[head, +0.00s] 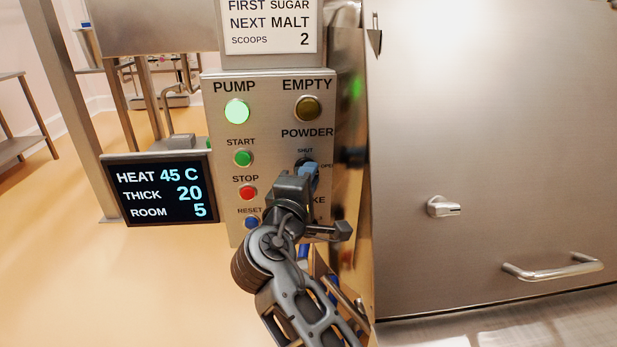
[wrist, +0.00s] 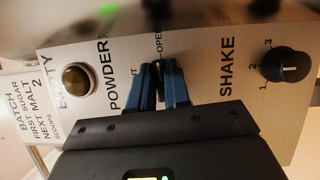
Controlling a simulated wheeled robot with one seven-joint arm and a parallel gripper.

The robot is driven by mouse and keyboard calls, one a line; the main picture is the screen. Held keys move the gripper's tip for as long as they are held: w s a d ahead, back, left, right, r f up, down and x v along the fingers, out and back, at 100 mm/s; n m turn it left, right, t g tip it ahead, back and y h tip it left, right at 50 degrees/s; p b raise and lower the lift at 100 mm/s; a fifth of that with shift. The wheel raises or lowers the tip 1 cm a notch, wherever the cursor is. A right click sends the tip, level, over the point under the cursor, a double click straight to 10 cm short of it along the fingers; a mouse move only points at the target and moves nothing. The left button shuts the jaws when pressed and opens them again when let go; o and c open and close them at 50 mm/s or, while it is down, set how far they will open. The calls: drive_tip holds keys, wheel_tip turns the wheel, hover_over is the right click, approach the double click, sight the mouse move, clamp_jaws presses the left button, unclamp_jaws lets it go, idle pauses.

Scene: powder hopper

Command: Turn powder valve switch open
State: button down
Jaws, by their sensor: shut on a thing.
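The black powder valve switch (head: 300,163) is on the metal control panel (head: 218,130), below the word POWDER, with SHUT marked above it and OPEN to its right. My gripper (head: 311,173) reaches it from below in the head view, and its blue fingers cover much of it. In the wrist view my gripper (wrist: 160,72) has its two blue fingers on either side of the dark switch, shut on it. The fingers hide most of the knob, so I cannot tell which mark it points to.
A SHAKE knob (wrist: 287,66) and an unlit EMPTY lamp (wrist: 78,78) flank the switch. The PUMP lamp (head: 237,112) glows green above the START (head: 243,158), STOP (head: 248,192) and RESET (head: 252,223) buttons. A large metal cabinet (head: 490,120) stands close on the right.

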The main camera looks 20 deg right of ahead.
drive_tip(key=shift+d+f+m, duration=0.1)
drive_tip(key=shift+m, duration=0.4)
drive_tip(key=c, duration=1.1)
unclamp_jaws()
drive_tip(key=v, duration=0.8)
